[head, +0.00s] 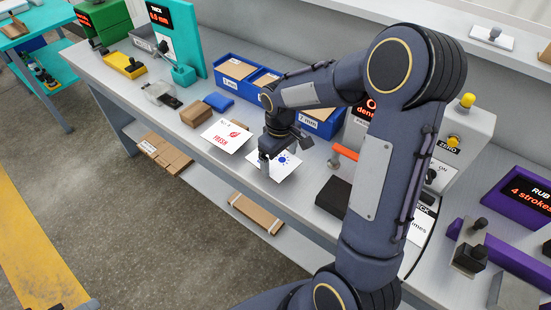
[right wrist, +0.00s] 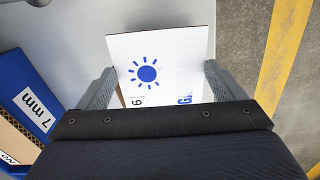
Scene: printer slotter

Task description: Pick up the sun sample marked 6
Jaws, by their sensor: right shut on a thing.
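The sun sample is a white card with a blue sun (head: 287,163) on the grey workbench in the head view. In the right wrist view the sun sample (right wrist: 170,50) lies between my fingers, with a blue sun and a sideways 6 on it. My right gripper (head: 265,166) is at the card's left edge in the head view. It also shows in the right wrist view (right wrist: 160,88), with one finger on each side of the card, shut on it. Part of the card is hidden by the gripper body. My left gripper is not in view.
A white card with a red print (head: 227,135) lies just left of the sun sample. Blue bins (head: 240,84) stand behind. A dark block (head: 335,196) and an orange-handled tool (head: 344,153) are to the right. The bench's front edge is close to the cards.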

